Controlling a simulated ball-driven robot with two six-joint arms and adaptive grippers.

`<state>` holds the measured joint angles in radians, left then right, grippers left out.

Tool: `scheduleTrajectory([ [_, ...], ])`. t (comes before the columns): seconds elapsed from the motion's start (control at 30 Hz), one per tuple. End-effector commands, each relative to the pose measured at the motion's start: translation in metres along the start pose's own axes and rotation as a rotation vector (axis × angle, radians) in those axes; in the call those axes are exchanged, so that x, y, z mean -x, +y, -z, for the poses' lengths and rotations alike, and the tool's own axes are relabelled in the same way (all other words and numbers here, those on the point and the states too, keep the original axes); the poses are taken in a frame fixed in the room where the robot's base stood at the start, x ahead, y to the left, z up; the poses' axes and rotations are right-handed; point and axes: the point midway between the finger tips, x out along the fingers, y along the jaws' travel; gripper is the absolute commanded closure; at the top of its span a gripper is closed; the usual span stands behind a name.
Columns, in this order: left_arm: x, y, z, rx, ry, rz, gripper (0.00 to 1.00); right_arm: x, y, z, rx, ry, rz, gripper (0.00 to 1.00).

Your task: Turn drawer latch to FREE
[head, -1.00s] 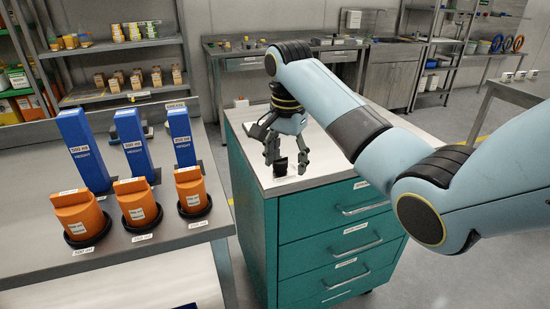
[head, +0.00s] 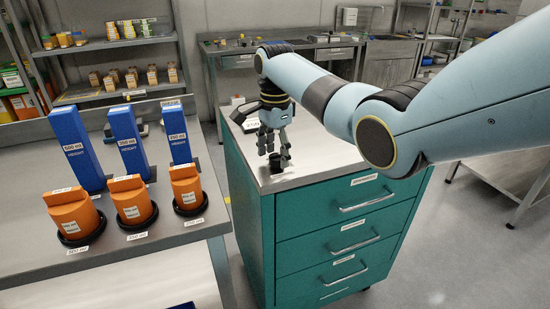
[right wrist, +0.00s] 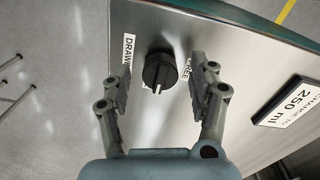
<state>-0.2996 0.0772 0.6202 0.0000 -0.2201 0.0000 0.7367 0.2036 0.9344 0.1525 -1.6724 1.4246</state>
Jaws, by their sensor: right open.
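The drawer latch (right wrist: 158,72) is a black round knob with a ridge on the cabinet's metal top. In the right wrist view it lies between the spread fingers of my right gripper (right wrist: 158,85), a little beyond their tips. A "DRAWER" label (right wrist: 128,56) is left of the knob, and a partly hidden label ending in "REE" (right wrist: 185,68) is right of it. The knob's ridge points down toward the gripper. In the head view the right gripper (head: 275,152) hangs open above the latch (head: 278,163) on the teal drawer cabinet (head: 320,235). My left gripper is out of view.
A sign reading "250 ml" (right wrist: 289,102) lies on the cabinet top. A bench at left holds orange pieces (head: 131,199) in black rings and blue blocks (head: 128,142). Shelves and a workbench (head: 240,60) stand behind. Open floor is right of the cabinet.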

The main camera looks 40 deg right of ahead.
Motion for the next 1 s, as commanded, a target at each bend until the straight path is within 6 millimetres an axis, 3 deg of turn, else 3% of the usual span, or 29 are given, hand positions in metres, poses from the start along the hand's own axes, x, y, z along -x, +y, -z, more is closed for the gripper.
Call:
scheduleTrajectory([
  [0.13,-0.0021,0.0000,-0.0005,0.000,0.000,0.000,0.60,-0.0124,0.0001,-0.0001,0.000,0.000,0.000,0.40],
  [0.43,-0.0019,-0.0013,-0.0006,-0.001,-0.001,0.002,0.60,-0.0143,0.0000,0.0000,0.001,0.000,0.001,0.40],
  [0.83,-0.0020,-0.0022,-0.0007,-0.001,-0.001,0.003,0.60,-0.0141,0.0001,0.0002,0.001,0.000,0.001,0.92],
  [1.0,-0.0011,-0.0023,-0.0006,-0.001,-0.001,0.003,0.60,-0.0138,0.0001,0.0002,0.006,0.000,0.000,0.95],
])
